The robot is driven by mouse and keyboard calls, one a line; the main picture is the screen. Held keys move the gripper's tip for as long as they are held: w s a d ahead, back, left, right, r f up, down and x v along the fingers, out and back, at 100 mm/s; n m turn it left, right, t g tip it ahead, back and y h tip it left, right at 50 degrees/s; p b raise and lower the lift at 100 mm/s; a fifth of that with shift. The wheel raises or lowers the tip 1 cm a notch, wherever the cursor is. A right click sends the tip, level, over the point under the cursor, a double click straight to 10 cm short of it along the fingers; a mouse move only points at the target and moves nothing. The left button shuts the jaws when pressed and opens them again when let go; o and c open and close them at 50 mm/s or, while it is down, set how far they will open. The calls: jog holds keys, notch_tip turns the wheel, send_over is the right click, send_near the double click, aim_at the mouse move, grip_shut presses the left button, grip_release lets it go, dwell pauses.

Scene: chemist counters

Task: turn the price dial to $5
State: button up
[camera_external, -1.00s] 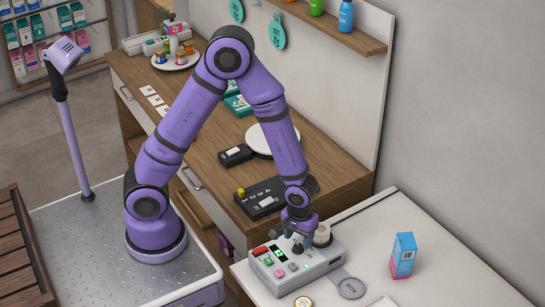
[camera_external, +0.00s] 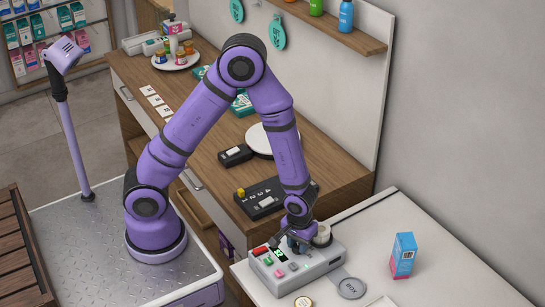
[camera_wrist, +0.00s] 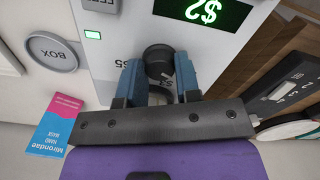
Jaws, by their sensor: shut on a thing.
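The price device is a light grey box (camera_external: 318,266) with a green-lit display (camera_external: 279,254) on the white counter. In the wrist view the display (camera_wrist: 205,11) appears upside down and seems to read $2. The price dial is a dark round knob (camera_wrist: 158,60) below the display in that view. My gripper (camera_wrist: 160,76) has its two blue fingers on either side of the dial, shut on it. In the external view my gripper (camera_external: 299,243) is down at the device's top and hides the dial.
A round grey BOX pad (camera_external: 351,288) lies beside the device. A blue and pink carton (camera_external: 403,256) stands to the right. A black keypad unit (camera_external: 262,198) sits on the wooden counter behind. The white counter right of the carton is clear.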

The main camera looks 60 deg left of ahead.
jog(key=shift+m, duration=0.3)
jog(key=m, duration=1.2)
jog(key=shift+m, duration=0.3)
jog(key=m, duration=1.3)
jog(key=shift+m, duration=0.3)
jog(key=o, duration=0.9)
